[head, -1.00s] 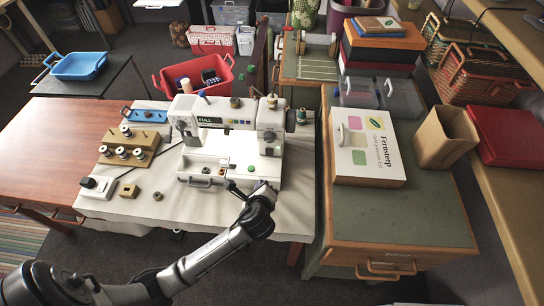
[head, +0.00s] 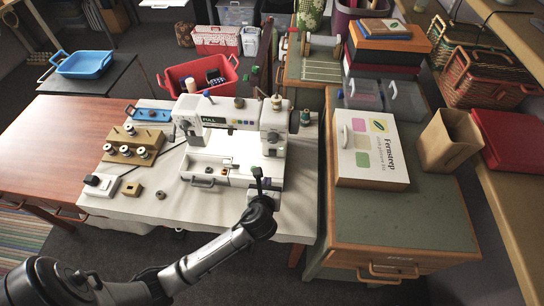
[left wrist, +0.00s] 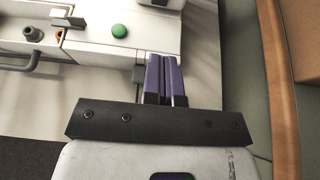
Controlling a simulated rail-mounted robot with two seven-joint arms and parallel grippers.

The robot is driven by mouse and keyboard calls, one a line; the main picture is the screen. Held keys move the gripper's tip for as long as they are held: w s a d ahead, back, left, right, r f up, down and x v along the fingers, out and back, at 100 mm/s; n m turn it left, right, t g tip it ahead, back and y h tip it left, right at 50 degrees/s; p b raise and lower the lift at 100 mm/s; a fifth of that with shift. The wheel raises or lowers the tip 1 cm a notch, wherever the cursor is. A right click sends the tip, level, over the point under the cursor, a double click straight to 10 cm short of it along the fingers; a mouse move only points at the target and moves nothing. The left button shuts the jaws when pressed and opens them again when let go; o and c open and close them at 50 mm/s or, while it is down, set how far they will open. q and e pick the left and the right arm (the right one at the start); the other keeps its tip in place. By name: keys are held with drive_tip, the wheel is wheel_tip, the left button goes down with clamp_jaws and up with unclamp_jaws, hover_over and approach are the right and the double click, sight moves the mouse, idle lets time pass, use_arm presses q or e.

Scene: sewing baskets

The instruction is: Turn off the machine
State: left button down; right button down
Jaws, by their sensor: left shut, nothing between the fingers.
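The white sewing machine (head: 207,165) stands on a cloth-covered table, with a lit work area under its arm. Its green round button (left wrist: 119,31) shows on the white base in the left wrist view; in the head view my gripper stands over that area. My left gripper (head: 257,172) is at the front right of the machine's base. Its purple fingers (left wrist: 164,65) are shut with nothing between them, right of and below the button in the left wrist view. A small grey block (left wrist: 140,74) lies just left of the fingers. I cannot tell whether the fingers touch the machine. My right gripper is out of view.
A thread-spool rack (head: 133,150), a white socket block (head: 100,185) and a blue tray (head: 150,114) lie left of the machine. A red basket (head: 172,86) stands behind. A green-topped cabinet (head: 425,215) with a white box (head: 370,172) is close on the right.

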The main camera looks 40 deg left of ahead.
use_arm(q)
approach(273, 153)
drive_tip(key=w+f, duration=0.1)
drive_tip(key=w+a+f, duration=0.1)
drive_tip(key=f, duration=0.1)
drive_tip(key=shift+a+f+b, duration=0.1)
drive_tip(key=shift+b, duration=0.25)
drive_tip(key=w, duration=0.1)
drive_tip(key=w+a, duration=0.1)
drive_tip(key=shift+w+a+r, duration=0.2)
drive_tip(key=shift+w+a, duration=0.4)
drive_tip(key=shift+w, duration=0.1)
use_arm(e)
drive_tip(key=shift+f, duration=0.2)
